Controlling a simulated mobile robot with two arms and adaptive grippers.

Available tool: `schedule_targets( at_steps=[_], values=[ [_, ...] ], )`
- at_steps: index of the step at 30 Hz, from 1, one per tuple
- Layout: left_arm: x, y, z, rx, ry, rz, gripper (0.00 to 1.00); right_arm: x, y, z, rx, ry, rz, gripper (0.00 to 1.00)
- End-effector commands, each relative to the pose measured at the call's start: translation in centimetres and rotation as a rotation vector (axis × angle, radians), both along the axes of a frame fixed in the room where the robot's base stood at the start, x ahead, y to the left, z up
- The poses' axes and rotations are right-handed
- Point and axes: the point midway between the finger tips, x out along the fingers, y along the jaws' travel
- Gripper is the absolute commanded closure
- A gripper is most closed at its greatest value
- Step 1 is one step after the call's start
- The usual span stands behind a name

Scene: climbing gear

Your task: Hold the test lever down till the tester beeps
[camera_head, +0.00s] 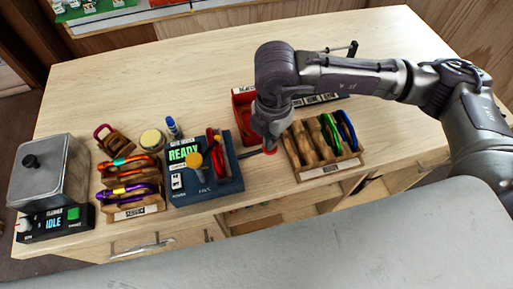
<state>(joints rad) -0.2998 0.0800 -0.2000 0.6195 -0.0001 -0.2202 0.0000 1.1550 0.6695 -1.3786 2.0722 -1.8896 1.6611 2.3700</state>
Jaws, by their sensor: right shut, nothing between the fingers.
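The tester (232,181) is a dark blue box near the table's middle front, with a lit screen reading READY and a yellow round knob on its face. A red carabiner (211,143) sits in it. The test lever (256,154) looks like a dark bar sticking out from the tester's right side, with a red end. My right gripper (271,143) is shut and empty, pointing down at the lever's red end. Whether it touches the lever cannot be told, as the fingers partly hide it. My left gripper is not in view.
Right of the gripper stands a wooden rack (333,165) with several carabiners. A red bin (241,104) is just behind it. Left are a rack (138,209) of orange and purple carabiners and a grey machine (48,172) reading IDLE. The table's back (180,85) is clear.

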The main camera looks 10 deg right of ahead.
Motion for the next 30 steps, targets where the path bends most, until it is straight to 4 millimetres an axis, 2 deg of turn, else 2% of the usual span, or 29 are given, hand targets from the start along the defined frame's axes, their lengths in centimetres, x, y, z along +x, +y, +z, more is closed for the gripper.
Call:
schedule_targets(
  at_steps=[30],
  values=[
    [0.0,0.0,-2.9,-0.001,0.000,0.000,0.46,-0.2,0.1,-3.1,0.000,0.005,0.002,1.00]
  ],
)
